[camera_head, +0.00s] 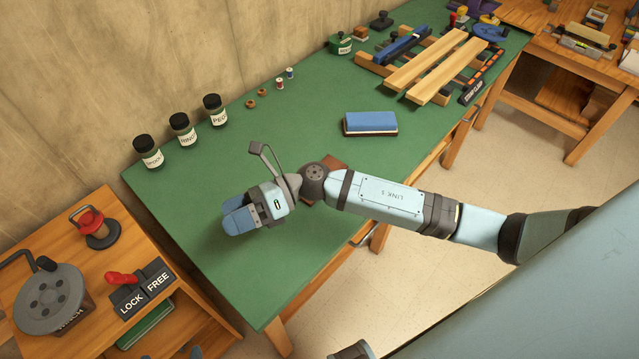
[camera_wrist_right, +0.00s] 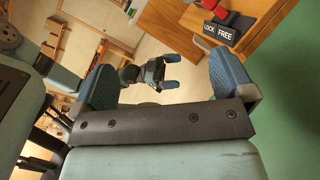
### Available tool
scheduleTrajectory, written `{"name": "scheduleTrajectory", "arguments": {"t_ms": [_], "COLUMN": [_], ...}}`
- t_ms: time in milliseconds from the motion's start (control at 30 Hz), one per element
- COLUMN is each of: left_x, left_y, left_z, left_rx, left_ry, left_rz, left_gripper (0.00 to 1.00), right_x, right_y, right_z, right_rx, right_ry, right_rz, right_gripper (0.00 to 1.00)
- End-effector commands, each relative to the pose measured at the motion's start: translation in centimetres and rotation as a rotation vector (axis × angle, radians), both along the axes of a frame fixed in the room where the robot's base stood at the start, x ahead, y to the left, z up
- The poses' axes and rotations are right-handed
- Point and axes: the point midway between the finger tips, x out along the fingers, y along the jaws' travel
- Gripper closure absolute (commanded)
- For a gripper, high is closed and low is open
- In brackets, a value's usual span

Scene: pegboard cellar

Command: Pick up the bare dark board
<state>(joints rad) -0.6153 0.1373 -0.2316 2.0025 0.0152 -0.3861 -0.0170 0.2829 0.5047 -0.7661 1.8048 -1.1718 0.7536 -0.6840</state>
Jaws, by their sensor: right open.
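A flat reddish-brown piece (camera_head: 337,165), possibly the bare dark board, lies on the green bench top (camera_head: 230,145). My right arm hides most of it, so its full outline cannot be told. My right gripper (camera_head: 238,214) is above the bench, left of and nearer than this piece, open and empty. In the right wrist view its two blue fingers are wide apart with nothing between them. My left gripper (camera_wrist_right: 174,72) shows small in the right wrist view, its fingers apart and empty.
A blue-topped block (camera_head: 370,123) lies on the bench. Labelled jars (camera_head: 182,128) line the wall side. Pale slats (camera_head: 440,65) lie at the far end. A lower cabinet with LOCK and FREE plates (camera_head: 145,287) stands left. The bench's near left part is clear.

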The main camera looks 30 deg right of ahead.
Motion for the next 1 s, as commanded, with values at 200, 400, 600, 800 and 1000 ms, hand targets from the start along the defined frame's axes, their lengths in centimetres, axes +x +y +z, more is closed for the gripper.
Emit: {"name": "scheduleTrajectory", "arguments": {"t_ms": [200,400,600,800,1000], "left_x": [0.0,0.0,0.0,0.0,0.1], "left_y": [-0.3,-0.4,-0.3,-0.3,-0.2], "left_z": [-2.2,-3.5,-4.3,-4.3,-3.8], "left_rx": [-0.006,-0.008,-0.008,-0.007,-0.005], "left_ry": [0.004,0.007,0.010,0.010,0.004], "left_rz": [-0.001,-0.001,0.001,0.001,0.000], "left_gripper": [0.00,0.00,0.00,0.00,0.00], "right_x": [3.1,8.2,11.9,12.9,12.9], "right_y": [-5.4,-14.8,-22.3,-24.8,-24.8], "right_z": [-5.1,-7.1,-5.9,-6.0,-9.8], "right_rx": [-0.504,-0.968,-1.277,-1.372,-1.371], "right_ry": [-0.486,-0.743,-0.806,-0.805,-0.804], "right_rz": [0.367,0.675,0.864,0.924,0.924], "right_gripper": [0.00,0.00,0.00,0.00,0.00]}}
